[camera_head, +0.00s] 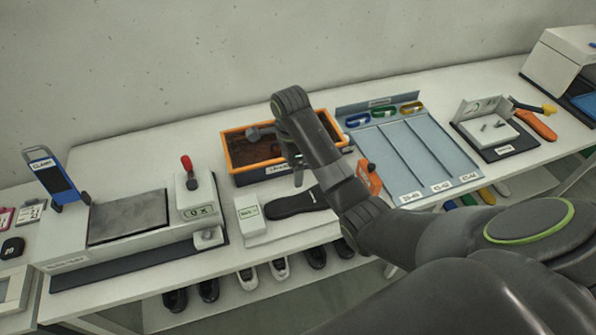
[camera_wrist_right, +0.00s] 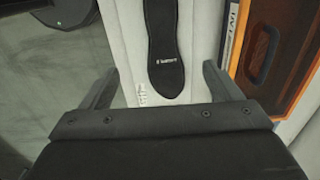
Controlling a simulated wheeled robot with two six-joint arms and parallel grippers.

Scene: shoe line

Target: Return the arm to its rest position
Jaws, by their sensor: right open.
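My right arm (camera_head: 340,180) reaches in from the right over the bench. My right gripper (camera_head: 296,168) hangs near the front edge of the orange-rimmed bin, partly hidden by the arm. In the right wrist view its two fingers (camera_wrist_right: 158,82) are spread apart with nothing held between them. My left gripper is not in view.
The orange-rimmed bin (camera_head: 233,152) stands behind the insole. A white box (camera_head: 250,222) is left of it, beside a press with a red-knobbed lever (camera_head: 187,165). A grey divided tray (camera_head: 437,150) lies to the right. Several shoes (camera_head: 281,267) stand on the lower shelf.

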